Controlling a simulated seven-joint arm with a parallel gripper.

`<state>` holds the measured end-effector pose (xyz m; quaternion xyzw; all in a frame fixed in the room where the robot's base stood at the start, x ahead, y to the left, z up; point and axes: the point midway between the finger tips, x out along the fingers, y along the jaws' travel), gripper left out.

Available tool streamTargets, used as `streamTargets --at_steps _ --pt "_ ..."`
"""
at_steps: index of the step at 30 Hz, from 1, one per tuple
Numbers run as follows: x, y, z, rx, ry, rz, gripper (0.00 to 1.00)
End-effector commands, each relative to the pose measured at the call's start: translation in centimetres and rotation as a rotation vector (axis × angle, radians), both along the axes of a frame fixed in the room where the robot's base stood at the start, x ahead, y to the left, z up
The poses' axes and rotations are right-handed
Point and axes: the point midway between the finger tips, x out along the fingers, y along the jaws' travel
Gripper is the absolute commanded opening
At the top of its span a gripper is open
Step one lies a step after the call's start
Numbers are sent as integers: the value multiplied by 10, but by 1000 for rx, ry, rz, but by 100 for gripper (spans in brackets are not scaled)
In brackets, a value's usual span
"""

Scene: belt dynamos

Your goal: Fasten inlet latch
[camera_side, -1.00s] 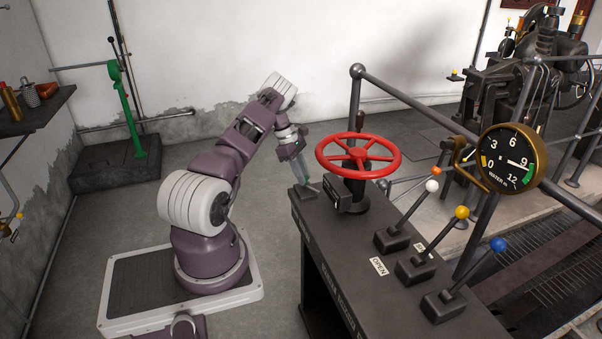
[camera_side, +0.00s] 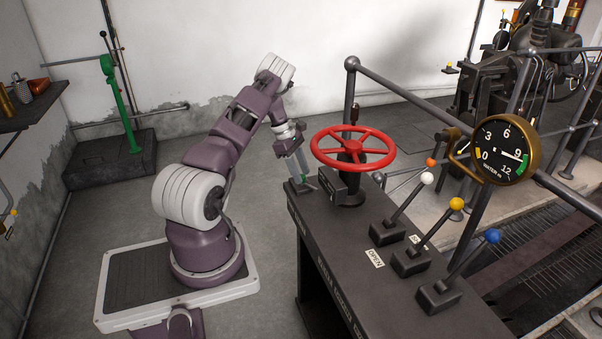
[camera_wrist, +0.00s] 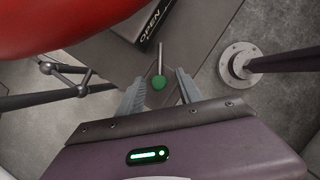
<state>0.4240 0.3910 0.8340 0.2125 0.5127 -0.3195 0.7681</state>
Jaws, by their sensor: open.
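In the side view my gripper (camera_side: 301,168) points down over the far left corner of the dark console (camera_side: 340,235). The lever's dark base (camera_side: 300,187) sits there, its knob mostly hidden by the fingers.
A red handwheel (camera_side: 352,147) stands close right of my gripper. Levers with white (camera_side: 426,178), yellow (camera_side: 456,204) and blue (camera_side: 493,236) knobs line the console. A railing (camera_side: 420,97) and a water gauge (camera_side: 505,150) are beyond.

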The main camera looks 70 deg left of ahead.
Motion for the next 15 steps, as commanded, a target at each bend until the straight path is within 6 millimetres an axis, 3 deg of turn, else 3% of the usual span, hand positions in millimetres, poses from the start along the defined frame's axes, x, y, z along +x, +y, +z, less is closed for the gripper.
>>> streamTargets --at_steps 7,15 --pt "-13 15 47 3 -3 2 43" --pt "-17 17 60 -1 -1 0 43"
